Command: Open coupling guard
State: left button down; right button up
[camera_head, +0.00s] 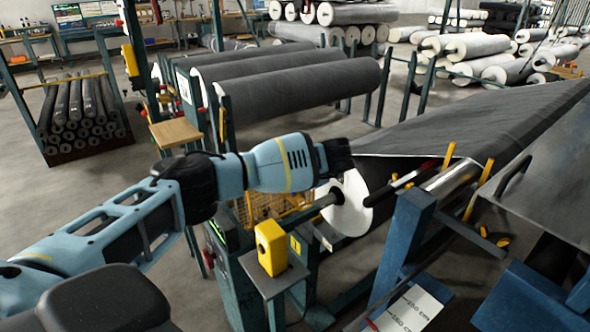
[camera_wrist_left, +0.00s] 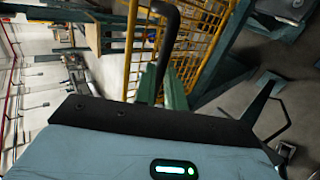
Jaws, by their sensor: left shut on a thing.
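The coupling guard is a yellow wire-mesh cage. In the head view its mesh (camera_head: 270,207) shows below my left arm, partly hidden by the arm and by a yellow box. In the left wrist view the mesh (camera_wrist_left: 200,38) rises behind the fingers. A black curved handle (camera_wrist_left: 171,35) stands in front of the mesh. My left gripper (camera_wrist_left: 158,75) has its green fingers closed around the handle. In the head view my left arm reaches from the lower left to near the white roll end, and its fingertips cannot be made out. My right gripper is not in view.
A large grey roll with a white end (camera_head: 349,205) lies right of the guard. A yellow box (camera_head: 271,246) stands on a small post in front. A blue frame (camera_head: 405,235) is at the right. Grey rolls (camera_head: 300,85) rest on a rack behind.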

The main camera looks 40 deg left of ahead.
pick_arm(q)
jog(key=f, duration=0.3)
jog(key=shift+s+d, duration=0.1)
jog(key=shift+s, duration=0.25)
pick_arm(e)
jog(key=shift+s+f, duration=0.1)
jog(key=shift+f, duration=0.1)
pick_arm(q)
jog(key=c, duration=1.8)
grip_release()
jog(key=shift+o, duration=1.1)
jog(key=shift+w+f, duration=0.15)
jog(key=shift+w, duration=0.1)
jog(key=shift+o, duration=0.6)
jog(key=shift+w+a, duration=0.15)
jog(key=shift+a, duration=0.05)
jog(key=v, duration=0.8)
jog(key=shift+r+p, duration=0.4)
jog(key=shift+p, duration=0.05)
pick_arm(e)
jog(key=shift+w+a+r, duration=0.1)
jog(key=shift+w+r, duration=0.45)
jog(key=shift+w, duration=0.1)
pick_arm(q)
jog(key=shift+a, duration=0.15)
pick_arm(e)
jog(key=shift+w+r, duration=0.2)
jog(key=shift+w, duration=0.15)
